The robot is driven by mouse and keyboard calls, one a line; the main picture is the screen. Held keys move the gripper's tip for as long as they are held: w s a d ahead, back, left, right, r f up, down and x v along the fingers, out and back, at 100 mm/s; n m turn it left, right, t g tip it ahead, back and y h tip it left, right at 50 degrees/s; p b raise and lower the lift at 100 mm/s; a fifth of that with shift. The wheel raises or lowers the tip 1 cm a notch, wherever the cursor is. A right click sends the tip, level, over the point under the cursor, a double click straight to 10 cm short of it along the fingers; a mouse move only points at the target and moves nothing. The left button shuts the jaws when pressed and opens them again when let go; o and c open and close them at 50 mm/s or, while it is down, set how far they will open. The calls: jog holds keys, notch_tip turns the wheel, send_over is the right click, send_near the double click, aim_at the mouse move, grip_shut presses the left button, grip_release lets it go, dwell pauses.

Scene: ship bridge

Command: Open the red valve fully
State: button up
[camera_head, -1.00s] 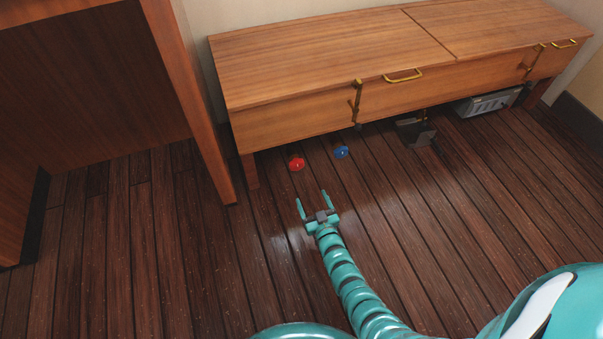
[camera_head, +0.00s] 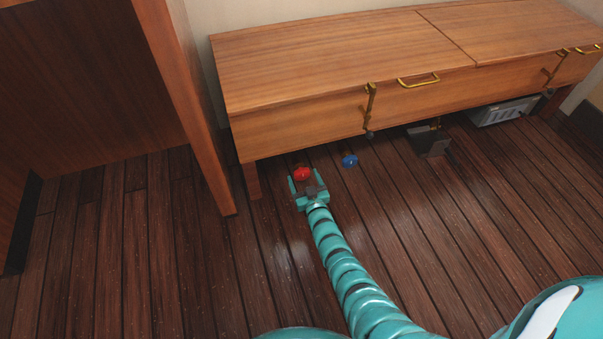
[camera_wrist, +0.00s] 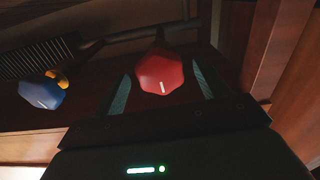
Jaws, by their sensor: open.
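The red valve (camera_head: 302,174) is a small knob low under the front left part of the wooden bench. In the wrist view the red valve (camera_wrist: 160,72) is a lobed knob with a short white mark near its lower edge. My gripper (camera_head: 304,181) is open, with one finger on each side of the red valve. In the wrist view the fingers of my gripper (camera_wrist: 162,90) flank the knob with small gaps. Whether either finger touches it I cannot tell.
A blue valve (camera_head: 349,160) sits just right of the red one; it also shows in the wrist view (camera_wrist: 43,92). The wooden bench (camera_head: 310,65) overhangs both. A wooden panel edge (camera_head: 187,110) stands at left. A dark pedal-like object (camera_head: 430,141) and a grey box (camera_head: 503,111) are farther right.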

jog(key=shift+x, duration=1.2)
jog(key=c, duration=1)
jog(key=shift+o, duration=0.2)
